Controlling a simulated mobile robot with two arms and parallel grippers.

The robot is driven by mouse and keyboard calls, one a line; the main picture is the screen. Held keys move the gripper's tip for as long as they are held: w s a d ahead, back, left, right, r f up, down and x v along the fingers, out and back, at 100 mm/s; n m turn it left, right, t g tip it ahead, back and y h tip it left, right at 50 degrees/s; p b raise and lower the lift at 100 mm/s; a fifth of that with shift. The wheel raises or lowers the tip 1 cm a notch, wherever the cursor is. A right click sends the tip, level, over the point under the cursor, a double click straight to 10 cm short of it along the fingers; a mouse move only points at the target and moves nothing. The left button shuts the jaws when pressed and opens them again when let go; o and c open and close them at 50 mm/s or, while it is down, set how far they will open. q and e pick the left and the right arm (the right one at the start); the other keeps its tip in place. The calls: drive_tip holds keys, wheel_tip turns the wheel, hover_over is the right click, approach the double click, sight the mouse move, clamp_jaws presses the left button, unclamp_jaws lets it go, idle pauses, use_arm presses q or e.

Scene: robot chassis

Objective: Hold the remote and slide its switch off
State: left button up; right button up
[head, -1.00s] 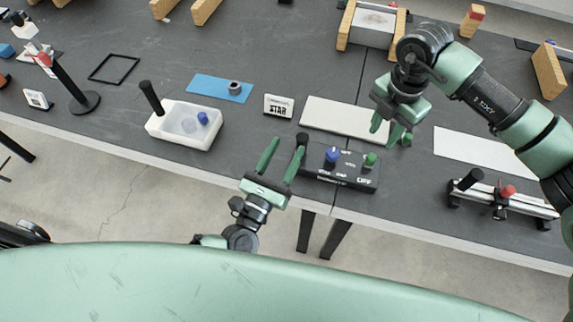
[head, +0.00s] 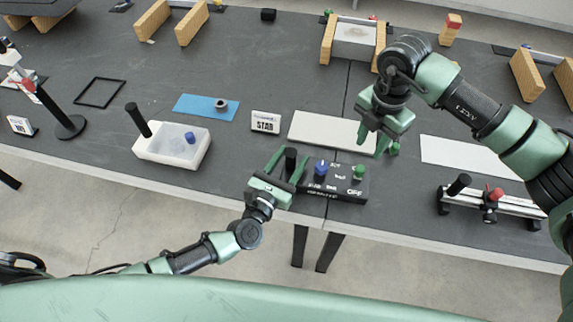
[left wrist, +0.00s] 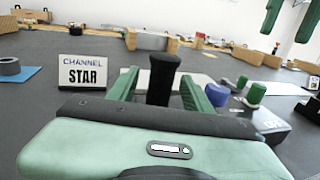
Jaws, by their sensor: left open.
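The remote (head: 335,192) is a black box near the table's front edge, with a blue knob (head: 321,169), a green knob (head: 359,172), an "OFF" label and an upright black handle (head: 291,158) at its left end. My left gripper (head: 288,160) is open, its fingers on either side of the handle. The left wrist view shows the handle (left wrist: 162,80) between the fingers, with the blue knob (left wrist: 217,95) and green knob (left wrist: 257,92) to the right. Whether the fingers touch the handle is unclear. My right gripper (head: 374,142) is open and empty above and behind the remote.
A "CHANNEL STAR" sign (head: 265,122) stands behind and left of the remote. A white tub (head: 172,153) is to the left, a white board (head: 320,128) behind, and a rail device (head: 490,208) to the right. The table's front edge (head: 225,203) is close.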

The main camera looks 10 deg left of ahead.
use_arm(q)
clamp_jaws()
idle(1.0)
